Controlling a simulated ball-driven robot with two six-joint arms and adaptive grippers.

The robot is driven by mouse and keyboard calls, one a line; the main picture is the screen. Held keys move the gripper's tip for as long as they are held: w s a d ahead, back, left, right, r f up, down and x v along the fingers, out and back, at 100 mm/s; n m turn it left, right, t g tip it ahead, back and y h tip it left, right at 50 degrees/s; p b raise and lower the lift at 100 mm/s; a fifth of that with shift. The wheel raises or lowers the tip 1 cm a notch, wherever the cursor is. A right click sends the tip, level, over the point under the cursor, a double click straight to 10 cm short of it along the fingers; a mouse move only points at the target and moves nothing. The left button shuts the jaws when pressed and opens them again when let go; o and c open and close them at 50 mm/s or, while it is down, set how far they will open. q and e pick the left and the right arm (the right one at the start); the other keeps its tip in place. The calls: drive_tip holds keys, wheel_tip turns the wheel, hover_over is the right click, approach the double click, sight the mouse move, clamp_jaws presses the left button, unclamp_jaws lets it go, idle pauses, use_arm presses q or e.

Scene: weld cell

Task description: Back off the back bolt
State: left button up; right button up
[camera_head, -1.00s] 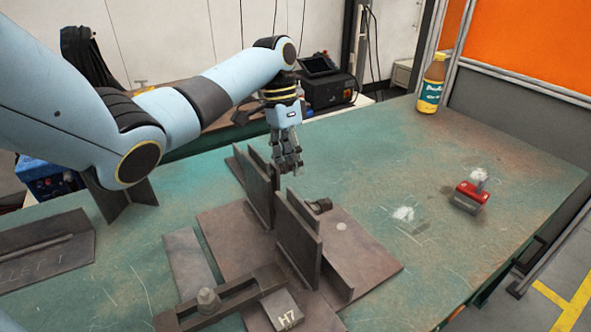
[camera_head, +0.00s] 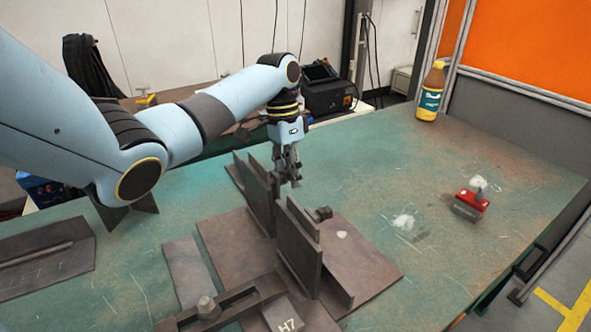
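My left gripper (camera_head: 290,182) points down above the far side of the upright steel plates (camera_head: 298,245). Its dark fingers are seen close together, and I cannot tell whether they are open or shut. A small dark bolt-like part (camera_head: 323,213) shows behind the upright plates, just right of and below the fingertips, apart from them in the picture. The plates hide whatever lies lower behind them. My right gripper is not in view.
A flat base plate (camera_head: 368,275) lies under the uprights. A red-and-grey tool (camera_head: 470,203) and a yellow-capped bottle (camera_head: 430,92) stand on the right. The green table (camera_head: 400,160) is mostly clear there.

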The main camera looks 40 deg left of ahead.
use_arm(q)
drive_tip(key=shift+r+t+y+p, duration=0.15)
drive_tip(key=shift+t+y+p, duration=0.25)
drive_tip(key=shift+y+p, duration=1.3)
drive_tip(key=shift+d+t+y+p, duration=0.1)
drive_tip(key=shift+t+y+p, duration=0.2)
drive_tip(key=shift+y+p, duration=0.5)
drive_tip(key=shift+t+y, duration=0.3)
drive_tip(key=shift+y, duration=1.5)
drive_tip(key=o, duration=0.6)
drive_tip(key=shift+o, duration=0.2)
